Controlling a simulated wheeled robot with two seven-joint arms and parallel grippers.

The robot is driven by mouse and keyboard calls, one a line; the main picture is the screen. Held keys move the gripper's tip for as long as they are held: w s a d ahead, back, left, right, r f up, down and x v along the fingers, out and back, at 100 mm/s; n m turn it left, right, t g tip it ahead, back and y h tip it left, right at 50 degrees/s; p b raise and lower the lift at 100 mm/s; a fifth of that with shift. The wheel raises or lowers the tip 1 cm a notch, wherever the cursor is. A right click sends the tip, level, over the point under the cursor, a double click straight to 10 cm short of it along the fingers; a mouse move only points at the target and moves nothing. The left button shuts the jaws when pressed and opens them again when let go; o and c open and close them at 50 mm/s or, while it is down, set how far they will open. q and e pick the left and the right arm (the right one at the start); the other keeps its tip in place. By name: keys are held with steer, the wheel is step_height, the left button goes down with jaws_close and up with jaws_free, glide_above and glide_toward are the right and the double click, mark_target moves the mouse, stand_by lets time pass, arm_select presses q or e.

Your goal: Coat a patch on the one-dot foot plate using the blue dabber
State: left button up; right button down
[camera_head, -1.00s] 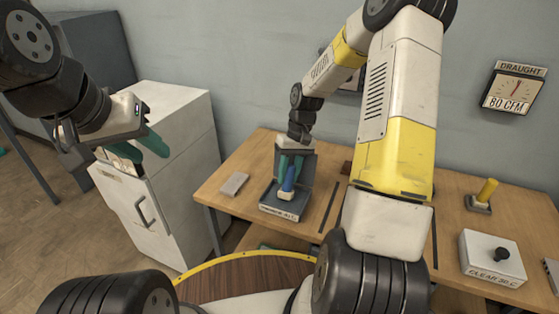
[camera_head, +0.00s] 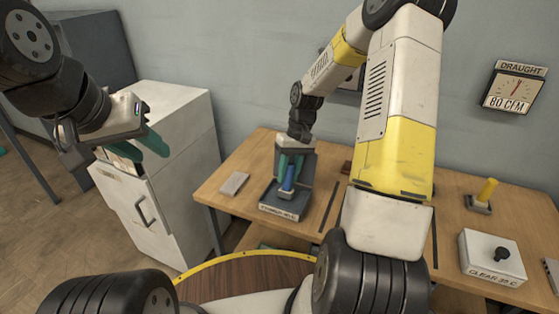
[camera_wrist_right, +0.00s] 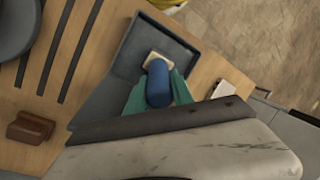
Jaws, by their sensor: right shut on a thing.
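The blue dabber (camera_head: 288,178) is upright in my right gripper (camera_head: 291,165), whose teal fingers are shut on its handle. Its pale foot is low over the open dark grey tray (camera_head: 268,212) on the workbench; I cannot tell whether it touches the tray floor. In the right wrist view the dabber (camera_wrist_right: 158,88) is between the fingers, with its pale foot (camera_wrist_right: 156,58) inside the walls of the tray (camera_wrist_right: 189,66). My left gripper (camera_head: 140,147) is open and empty in front of the white cabinet. I cannot make out the one-dot foot plate in either view.
On the bench (camera_head: 235,205) are a small grey block (camera_head: 234,184), a yellow-handled dabber (camera_head: 486,191) on a stand, and a white box with a black knob (camera_head: 492,258). A white cabinet (camera_head: 165,125) stands left. A draught gauge (camera_head: 515,87) hangs on the wall.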

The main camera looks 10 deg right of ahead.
mark_target(289, 165)
steer(key=shift+r, duration=3.35)
